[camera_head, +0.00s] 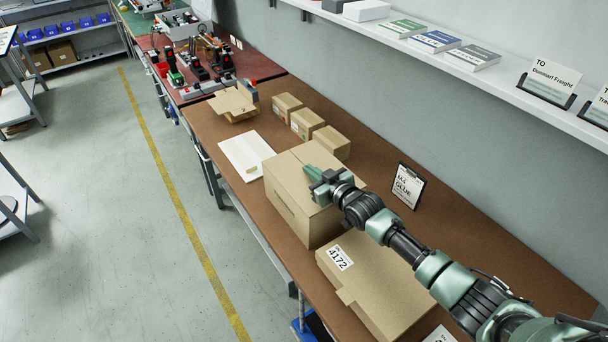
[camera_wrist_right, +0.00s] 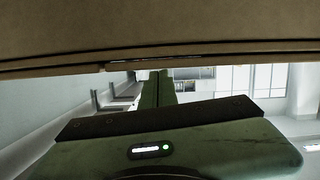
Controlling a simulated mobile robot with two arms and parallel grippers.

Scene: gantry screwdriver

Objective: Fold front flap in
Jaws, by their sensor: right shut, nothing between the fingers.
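A large brown cardboard box (camera_head: 295,203) stands on the brown workbench in the middle of the head view. Its top looks mostly flat, and I cannot tell the state of each flap. My right gripper (camera_head: 313,174) is at the top of this box, over its right part, with its fingers pointing left. It is shut and empty. In the right wrist view, the shut green fingers (camera_wrist_right: 154,88) run just under a cardboard panel (camera_wrist_right: 150,30) that fills the top of the picture. I cannot tell whether they touch. My left gripper is not in view.
A flat box marked 4172 (camera_head: 372,290) lies right in front of the large box. Small boxes (camera_head: 307,123), a white sheet (camera_head: 246,155) and an open carton (camera_head: 235,103) lie behind. A clipboard sign (camera_head: 407,186) stands by the wall.

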